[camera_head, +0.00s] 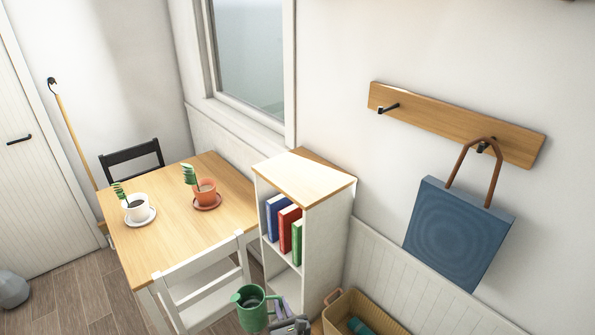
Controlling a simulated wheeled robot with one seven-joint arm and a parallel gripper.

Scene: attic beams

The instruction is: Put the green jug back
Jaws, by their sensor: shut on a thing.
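The green jug (252,309) is at the bottom centre of the head view, upright as far as I can see, with its open top facing up and a spout to the left. My gripper (283,322) is at the lower edge of the view, just right of the jug, and is shut on it. The exact contact on the jug is hard to make out, and my arm below is cut off by the frame. The jug is in front of the white shelf unit (326,229) and right of the white chair (203,291).
A wooden table (172,225) holds a white pot (137,210) and a terracotta pot (206,191), each with a plant. A woven basket (375,310) is at lower right. A blue bag (456,232) hangs from a wall rack (455,124). The shelf unit's wooden top is clear.

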